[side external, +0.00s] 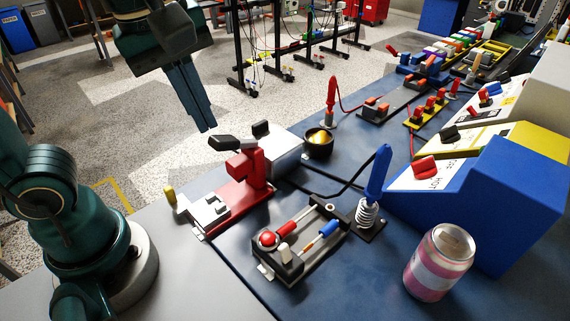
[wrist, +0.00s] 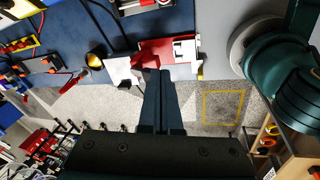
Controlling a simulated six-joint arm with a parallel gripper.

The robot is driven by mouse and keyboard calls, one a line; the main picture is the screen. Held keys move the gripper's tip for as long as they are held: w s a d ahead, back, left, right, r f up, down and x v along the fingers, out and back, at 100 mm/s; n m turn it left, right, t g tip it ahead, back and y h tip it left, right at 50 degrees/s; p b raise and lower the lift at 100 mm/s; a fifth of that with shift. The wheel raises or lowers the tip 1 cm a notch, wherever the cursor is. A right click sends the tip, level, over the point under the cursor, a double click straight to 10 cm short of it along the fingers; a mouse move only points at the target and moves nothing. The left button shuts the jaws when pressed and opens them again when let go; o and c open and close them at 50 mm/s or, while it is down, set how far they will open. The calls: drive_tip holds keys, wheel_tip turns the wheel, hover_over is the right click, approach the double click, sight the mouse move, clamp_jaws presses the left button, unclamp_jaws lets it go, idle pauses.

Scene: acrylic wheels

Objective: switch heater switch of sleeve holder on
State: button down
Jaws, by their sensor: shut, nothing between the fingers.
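My gripper (side external: 207,128) is shut and empty. It points down, above and left of the bench fixtures in the side external view. In the wrist view its fingers (wrist: 160,74) lie together, their tips overlapping the picture of the red fixture. The red fixture (side external: 246,180) has a silver plate (side external: 204,214) and a black lever, with a grey box (side external: 280,156) behind it; it also shows in the wrist view (wrist: 160,50). A blue-sided unit (side external: 490,195) bears a red rocker switch (side external: 425,169) beside the printed word HOT. I cannot tell which part is called the sleeve holder.
A tray (side external: 300,245) with screwdriver-like tools, a blue-handled iron in a coil stand (side external: 374,190), a dark pot (side external: 319,144) and a pink can (side external: 438,262) stand on the bench. A red-handled tool (side external: 331,95) stands farther back.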

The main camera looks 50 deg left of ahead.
drive_tip(key=w+d+f+n+g+y, duration=0.1)
drive_tip(key=w+d+n+g, duration=0.1)
drive_tip(key=w+d+n, duration=0.4)
drive_tip(key=m+g+y, duration=0.1)
drive_tip(key=m+y, duration=0.1)
drive_tip(key=m, duration=0.1)
hover_over(286, 247)
drive_tip(key=d, duration=0.1)
wheel_tip(286, 247, down, 5)
drive_tip(key=shift+d+f, duration=0.1)
drive_tip(key=shift+f, duration=0.05)
drive_tip(key=shift+x, duration=5)
drive_tip(key=shift+d, duration=0.55)
drive_tip(key=shift+d+r, duration=0.2)
drive_tip(key=shift+d, duration=0.45)
